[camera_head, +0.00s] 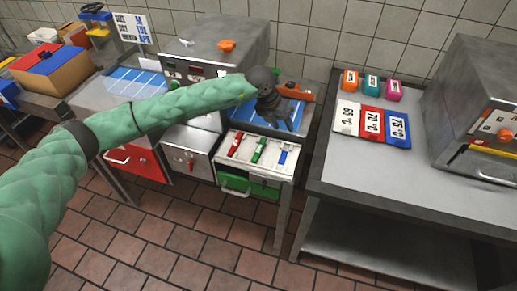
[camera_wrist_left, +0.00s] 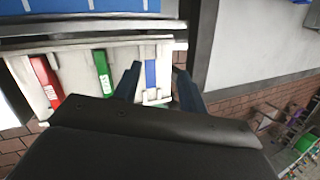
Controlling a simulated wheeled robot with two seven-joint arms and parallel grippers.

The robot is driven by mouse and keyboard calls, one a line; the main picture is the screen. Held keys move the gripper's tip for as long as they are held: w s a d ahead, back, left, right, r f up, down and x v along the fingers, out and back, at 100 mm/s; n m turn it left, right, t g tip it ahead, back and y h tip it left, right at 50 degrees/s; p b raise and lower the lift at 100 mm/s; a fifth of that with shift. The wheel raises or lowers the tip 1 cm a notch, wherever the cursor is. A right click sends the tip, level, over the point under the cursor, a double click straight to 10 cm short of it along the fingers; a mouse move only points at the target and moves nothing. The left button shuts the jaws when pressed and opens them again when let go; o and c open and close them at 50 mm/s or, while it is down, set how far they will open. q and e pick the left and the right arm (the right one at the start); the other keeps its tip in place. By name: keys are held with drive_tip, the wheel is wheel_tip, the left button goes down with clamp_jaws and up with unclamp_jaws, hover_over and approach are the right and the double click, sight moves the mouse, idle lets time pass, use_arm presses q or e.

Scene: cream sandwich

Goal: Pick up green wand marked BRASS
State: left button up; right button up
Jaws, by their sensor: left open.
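A green wand (camera_head: 258,150) lies in a white slotted tray (camera_head: 222,170), between a red wand (camera_head: 237,143) and a blue wand (camera_head: 283,156). The left wrist view shows the green wand (camera_wrist_left: 103,73), with pale lettering too small to read, the red wand (camera_wrist_left: 45,82) and the blue wand (camera_wrist_left: 151,74). My left gripper (camera_head: 280,115) is above the rear right of the tray. In the left wrist view its open fingers (camera_wrist_left: 158,80) frame the blue wand, and the green wand is left of them. The gripper looks empty. My right gripper is not in view.
A green drawer (camera_head: 250,187) is under the tray. A steel machine (camera_head: 215,50) stands behind my left arm. To the right, a steel table (camera_head: 400,180) holds temperature cards (camera_head: 372,123) and several coloured blocks. Its front area is clear.

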sight(259, 147)
use_arm(q)
drive_tip(key=a+y, duration=0.1)
drive_tip(key=a, duration=0.1)
drive_tip(key=s+a+f+n+y, duration=0.1)
drive_tip(key=a+y, duration=0.1)
drive_tip(key=a+n+y, duration=0.1)
drive_tip(key=a, duration=0.2)
drive_tip(key=shift+s+f+g, duration=0.15)
drive_tip(key=shift+f+g, duration=0.05)
drive_tip(key=shift+g, duration=0.2)
drive_tip(key=shift+a, duration=0.1)
drive_tip(key=shift+f+p, duration=0.8)
drive_tip(key=shift+f, duration=0.6)
drive_tip(key=shift+w+f+p, duration=0.2)
drive_tip(key=shift+f+p, duration=1.45)
drive_tip(key=shift+f, duration=0.9)
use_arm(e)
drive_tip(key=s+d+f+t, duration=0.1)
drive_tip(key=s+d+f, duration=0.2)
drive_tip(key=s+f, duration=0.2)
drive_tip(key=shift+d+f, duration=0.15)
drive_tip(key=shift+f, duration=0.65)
use_arm(q)
clamp_jaws()
